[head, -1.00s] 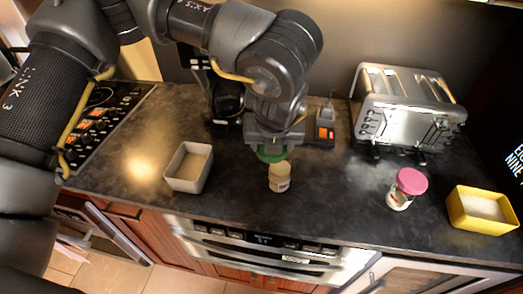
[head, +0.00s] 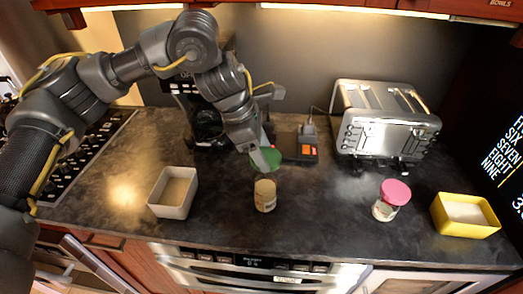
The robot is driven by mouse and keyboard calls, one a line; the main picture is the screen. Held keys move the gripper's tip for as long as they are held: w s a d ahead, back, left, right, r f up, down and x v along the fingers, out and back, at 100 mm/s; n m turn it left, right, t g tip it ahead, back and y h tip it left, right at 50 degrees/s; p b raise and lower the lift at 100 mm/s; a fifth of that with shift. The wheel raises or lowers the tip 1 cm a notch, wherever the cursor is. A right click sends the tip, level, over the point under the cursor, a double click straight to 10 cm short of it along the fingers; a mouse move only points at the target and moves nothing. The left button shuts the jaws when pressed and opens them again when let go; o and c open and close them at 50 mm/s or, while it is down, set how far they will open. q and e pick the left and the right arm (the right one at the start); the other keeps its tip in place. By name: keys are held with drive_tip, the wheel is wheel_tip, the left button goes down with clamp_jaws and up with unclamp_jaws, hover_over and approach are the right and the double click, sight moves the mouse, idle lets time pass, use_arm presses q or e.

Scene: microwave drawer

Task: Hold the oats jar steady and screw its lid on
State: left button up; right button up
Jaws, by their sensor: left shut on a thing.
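The oats jar (head: 265,196) is a small clear jar with beige contents, standing upright and lidless on the dark counter in the head view. My left gripper (head: 262,156) is shut on a green lid (head: 268,160), which looks tilted. The lid is behind and above the jar mouth in the picture, apart from it. The gripper's fingers partly cover the lid. Nothing holds the jar. My right gripper is not in view.
A white open box (head: 174,193) stands left of the jar. A pink-lidded jar (head: 392,199) and a yellow box (head: 465,214) stand to the right. A toaster (head: 385,125) and a small black device with a red light (head: 304,148) are behind. Counter beside the jar is clear.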

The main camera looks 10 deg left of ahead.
use_arm(q)
drive_tip(key=shift+m, duration=0.3)
drive_tip(key=shift+f, duration=0.1)
drive_tip(key=shift+f, duration=1.9)
